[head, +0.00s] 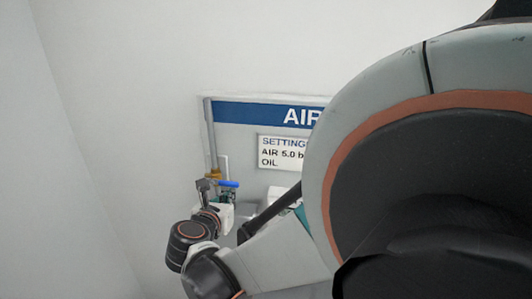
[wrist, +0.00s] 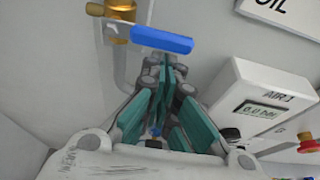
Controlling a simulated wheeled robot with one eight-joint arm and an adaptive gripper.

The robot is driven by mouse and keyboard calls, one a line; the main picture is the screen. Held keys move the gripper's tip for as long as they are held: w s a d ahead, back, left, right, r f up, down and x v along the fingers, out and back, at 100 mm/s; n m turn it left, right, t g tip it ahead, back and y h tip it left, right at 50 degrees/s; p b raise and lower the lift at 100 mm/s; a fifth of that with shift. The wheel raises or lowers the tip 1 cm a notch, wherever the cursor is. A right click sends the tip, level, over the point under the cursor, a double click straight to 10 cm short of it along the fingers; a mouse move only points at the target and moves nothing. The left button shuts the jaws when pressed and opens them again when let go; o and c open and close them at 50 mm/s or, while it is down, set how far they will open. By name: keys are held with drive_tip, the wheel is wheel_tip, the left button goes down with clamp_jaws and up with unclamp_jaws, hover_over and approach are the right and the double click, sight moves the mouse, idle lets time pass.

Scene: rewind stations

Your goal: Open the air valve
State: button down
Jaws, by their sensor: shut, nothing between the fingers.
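The air valve has a brass body (head: 214,174) on a vertical grey pipe, and a blue lever handle (head: 229,184) that points right, crosswise to the pipe. In the wrist view the brass body (wrist: 121,10) is at the top left and the blue handle (wrist: 162,39) reaches right from it. My gripper (wrist: 166,72) is shut and empty, its teal-padded fingers pointing at the handle from just below. Whether the tips touch the handle I cannot tell. In the head view my gripper (head: 204,187) is small, beside the valve.
A white unit (wrist: 262,95) marked AIR with a small display stands right of my fingers. A red knob (wrist: 307,146) is at the lower right. A panel (head: 248,140) with a blue AIR header backs the valve. My arm hides the panel's right side.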

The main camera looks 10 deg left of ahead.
sight(229, 185)
drive_tip(key=shift+d+r+n+h, duration=0.1)
drive_tip(key=shift+r+n+h, duration=0.25)
drive_tip(key=shift+n+h, duration=0.05)
idle(0.5)
drive_tip(key=r+n, duration=0.1)
drive_tip(key=n+h, duration=0.1)
drive_tip(key=r+n+h, duration=0.1)
drive_tip(key=shift+d+r+n, duration=0.25)
drive_tip(key=shift+r+n, duration=0.05)
drive_tip(key=shift+r, duration=0.05)
drive_tip(key=shift+a+r, duration=0.1)
drive_tip(key=shift+r, duration=0.6)
drive_tip(key=shift+a+r+n+h, duration=0.3)
drive_tip(key=shift+r+n, duration=0.15)
drive_tip(key=shift+n, duration=0.15)
drive_tip(key=shift+a+r+p, duration=0.6)
drive_tip(key=shift+a+r, duration=0.55)
drive_tip(key=shift+r, duration=0.15)
drive_tip(key=shift+w+a+r, duration=0.1)
drive_tip(key=shift+a, duration=0.05)
